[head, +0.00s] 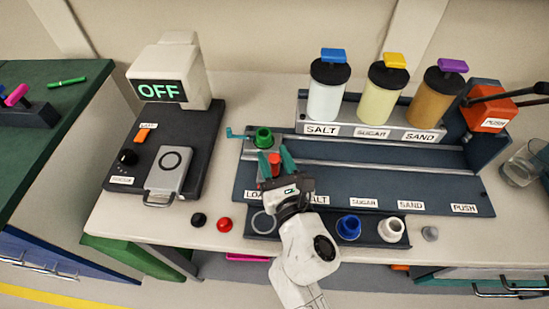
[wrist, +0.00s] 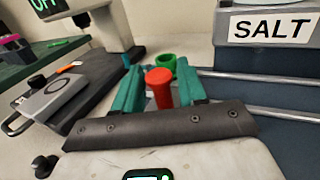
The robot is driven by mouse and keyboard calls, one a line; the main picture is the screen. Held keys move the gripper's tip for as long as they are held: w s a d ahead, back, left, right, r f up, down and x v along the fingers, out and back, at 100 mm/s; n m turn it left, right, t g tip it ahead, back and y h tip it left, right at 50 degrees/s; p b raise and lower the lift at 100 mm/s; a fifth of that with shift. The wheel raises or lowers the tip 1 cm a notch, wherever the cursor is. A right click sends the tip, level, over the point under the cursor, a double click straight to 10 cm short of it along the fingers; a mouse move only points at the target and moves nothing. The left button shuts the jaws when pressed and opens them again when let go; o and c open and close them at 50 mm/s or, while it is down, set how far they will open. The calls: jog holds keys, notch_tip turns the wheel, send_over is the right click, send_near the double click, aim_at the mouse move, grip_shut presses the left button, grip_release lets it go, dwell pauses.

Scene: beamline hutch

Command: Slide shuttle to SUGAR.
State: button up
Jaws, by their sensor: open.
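The shuttle (head: 252,142) is at the left end of the rail track (head: 340,185), by the partly covered LOAD label (head: 253,194). It carries a green cup (head: 263,138), also in the wrist view (wrist: 166,62). A red knob (head: 275,158) stands in front of the cup. My gripper (head: 277,165) is open, with its teal fingers on either side of the knob. In the wrist view the knob (wrist: 160,92) stands between the fingers with gaps visible; contact is not seen. The SUGAR label (head: 364,202) on the track's front lies to the right, in line with the yellow-lidded SUGAR hopper (head: 383,90).
The SALT hopper (head: 326,100) and SAND hopper (head: 434,100) flank the SUGAR hopper above the track. An orange PUSH block (head: 488,110) is at the right end. The rails right of the shuttle look clear.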

jog(key=shift+c, duration=0.5)
grip_shut()
